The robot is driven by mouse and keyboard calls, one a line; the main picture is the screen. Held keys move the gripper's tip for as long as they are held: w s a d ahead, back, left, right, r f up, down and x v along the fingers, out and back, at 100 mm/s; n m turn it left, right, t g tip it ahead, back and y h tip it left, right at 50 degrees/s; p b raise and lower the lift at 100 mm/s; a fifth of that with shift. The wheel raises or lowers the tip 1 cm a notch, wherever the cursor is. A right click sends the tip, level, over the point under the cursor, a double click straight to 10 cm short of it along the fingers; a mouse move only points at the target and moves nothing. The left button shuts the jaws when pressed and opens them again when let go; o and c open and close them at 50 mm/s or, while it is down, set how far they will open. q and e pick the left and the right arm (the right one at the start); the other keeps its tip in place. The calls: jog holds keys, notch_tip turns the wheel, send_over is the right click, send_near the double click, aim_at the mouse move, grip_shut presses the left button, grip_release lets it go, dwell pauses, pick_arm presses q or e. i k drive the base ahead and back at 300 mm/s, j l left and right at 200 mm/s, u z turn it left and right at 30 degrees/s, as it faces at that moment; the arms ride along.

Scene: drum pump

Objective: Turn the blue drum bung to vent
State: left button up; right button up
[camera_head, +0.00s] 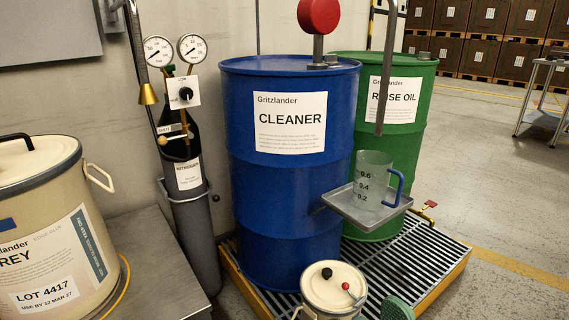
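The blue drum (285,185), labelled CLEANER, stands upright in the middle of the head view. On its lid, at the right rear, a small grey bung-like fitting (331,60) shows next to the base of the pump. It is too small to tell how far it is turned. The pump has a red round top (319,16) on a grey stem (318,48). Neither of my grippers is in view, and nothing touches the drum lid from my side.
A green drum (405,150) stands behind right. A measuring jug (372,180) sits on a tray (345,208) under a hanging grey pipe (386,85). A gas cylinder (197,240) with gauges stands left. A cream pot (45,190) and a small can (333,288) are in front.

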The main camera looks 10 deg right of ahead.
aim_at(330, 59)
jog(key=i+z, duration=0.15)
jog(key=z, duration=0.25)
jog(key=i+j+z, duration=0.1)
jog(key=z, duration=0.25)
jog(key=i, duration=0.1)
